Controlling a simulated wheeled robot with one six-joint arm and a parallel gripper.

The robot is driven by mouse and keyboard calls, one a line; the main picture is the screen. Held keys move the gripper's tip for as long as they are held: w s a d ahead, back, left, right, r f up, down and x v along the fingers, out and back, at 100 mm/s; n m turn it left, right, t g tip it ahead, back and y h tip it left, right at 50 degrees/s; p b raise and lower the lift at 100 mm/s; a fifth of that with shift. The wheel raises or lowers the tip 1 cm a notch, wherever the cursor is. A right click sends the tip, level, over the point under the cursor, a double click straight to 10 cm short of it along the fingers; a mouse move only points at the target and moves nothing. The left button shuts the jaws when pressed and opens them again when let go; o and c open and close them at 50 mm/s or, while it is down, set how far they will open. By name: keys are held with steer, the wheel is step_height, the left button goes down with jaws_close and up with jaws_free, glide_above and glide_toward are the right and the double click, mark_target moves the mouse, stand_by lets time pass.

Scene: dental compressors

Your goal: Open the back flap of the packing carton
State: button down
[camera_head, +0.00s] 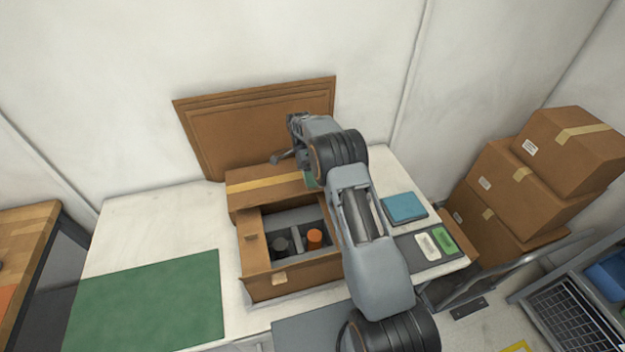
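The packing carton (268,287) stands on the white table, its top partly open, with dark grey parts (281,244) and an orange-topped part (315,237) inside. At its back, a brown panel with a yellow tape strip (265,185) appears to be the back flap; my arm hides its right end. My gripper (289,139) is above and behind this panel's right part, in front of the flat cardboard. Its fingers are small and partly hidden, so I cannot tell their opening or whether they touch the flap.
Flat cardboard sheets (225,135) lean on the wall behind the carton. A green mat (150,303) lies left. A blue block (403,207) and a dark tray (413,255) with white and green items lie right. Stacked closed cartons (510,185) stand further right.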

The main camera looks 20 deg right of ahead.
steer(key=shift+w+g, duration=0.25)
steer(key=shift+g, duration=0.15)
steer(key=c, duration=1.3)
jaws_free()
steer(key=shift+s, duration=0.1)
